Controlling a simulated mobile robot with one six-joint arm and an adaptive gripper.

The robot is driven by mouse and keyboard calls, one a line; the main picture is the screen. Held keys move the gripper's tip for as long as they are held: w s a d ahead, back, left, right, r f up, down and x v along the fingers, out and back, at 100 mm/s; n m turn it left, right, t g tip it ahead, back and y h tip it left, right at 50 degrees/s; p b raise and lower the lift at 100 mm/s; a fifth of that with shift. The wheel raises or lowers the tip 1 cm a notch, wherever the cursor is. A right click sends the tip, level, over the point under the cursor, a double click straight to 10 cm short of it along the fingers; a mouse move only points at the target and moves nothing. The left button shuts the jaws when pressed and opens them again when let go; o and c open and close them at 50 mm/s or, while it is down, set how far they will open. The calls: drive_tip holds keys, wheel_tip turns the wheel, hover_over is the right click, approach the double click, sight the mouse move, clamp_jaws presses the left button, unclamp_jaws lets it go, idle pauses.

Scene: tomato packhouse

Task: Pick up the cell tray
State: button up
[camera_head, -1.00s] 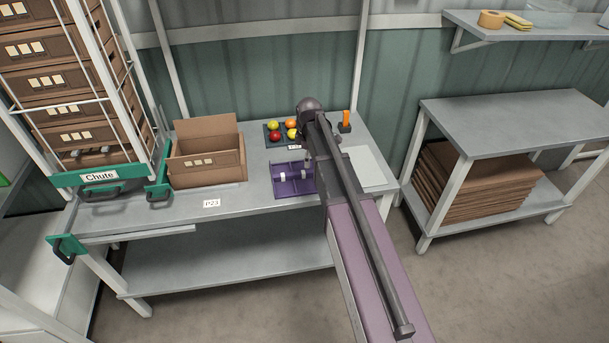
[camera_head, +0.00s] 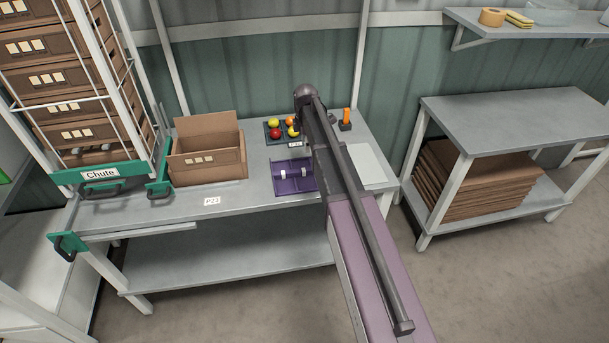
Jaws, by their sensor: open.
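A purple tray (camera_head: 294,186) with raised edges lies on the grey workbench, left of my arm. It looks like the cell tray. Two small white parts show on it; I cannot tell what they are. My arm runs from the bottom right up over the bench, with its rounded dark joint above the back of the bench. The arm passes close to the tray's right side in the picture. My gripper is hidden behind the arm, so its distance from the tray cannot be seen.
A dark tray (camera_head: 267,137) holds several red, yellow and orange tomatoes behind the purple tray. An open cardboard box (camera_head: 208,170) stands left. A pale flat panel (camera_head: 368,165) and an orange item (camera_head: 346,117) lie right. The chute rack (camera_head: 100,174) stands far left.

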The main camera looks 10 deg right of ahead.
sight(306, 170)
drive_tip(key=shift+f+b, duration=3.9)
drive_tip(key=shift+f, duration=0.2)
drive_tip(key=shift+f, duration=0.1)
drive_tip(key=shift+f+b, duration=2.5)
drive_tip(key=shift+b, duration=0.1)
drive_tip(key=shift+f, duration=0.2)
clamp_jaws()
